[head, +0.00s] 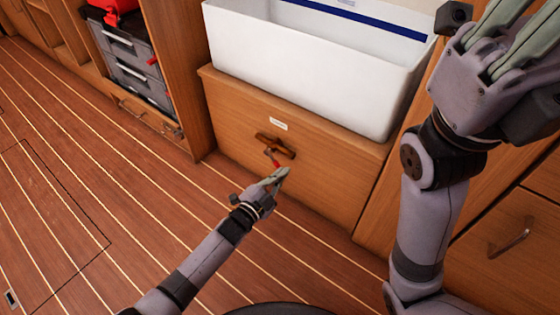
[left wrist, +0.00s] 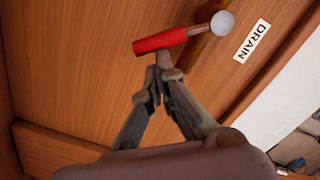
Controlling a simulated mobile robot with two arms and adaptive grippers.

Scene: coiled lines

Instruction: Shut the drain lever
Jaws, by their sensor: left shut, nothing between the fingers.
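The drain lever has a red handle (left wrist: 160,41) and a pale round pivot (left wrist: 222,23) in the left wrist view. There the handle lies almost level, left of the pivot, beside a white DRAIN label (left wrist: 252,40). In the head view the red handle (head: 275,162) shows small on the wooden cabinet front, below a brown fitting (head: 276,145). My left gripper (head: 279,174) is shut and empty. Its fingertips (left wrist: 165,70) are right at the handle's underside in the wrist view; I cannot tell if they touch. My right gripper (head: 505,42) is raised at upper right, fingertips out of frame.
A white sink (head: 300,70) sits above the wooden cabinet (head: 325,175). A grey toolbox (head: 130,60) stands in an open bay at upper left. The plank floor (head: 130,180) is clear.

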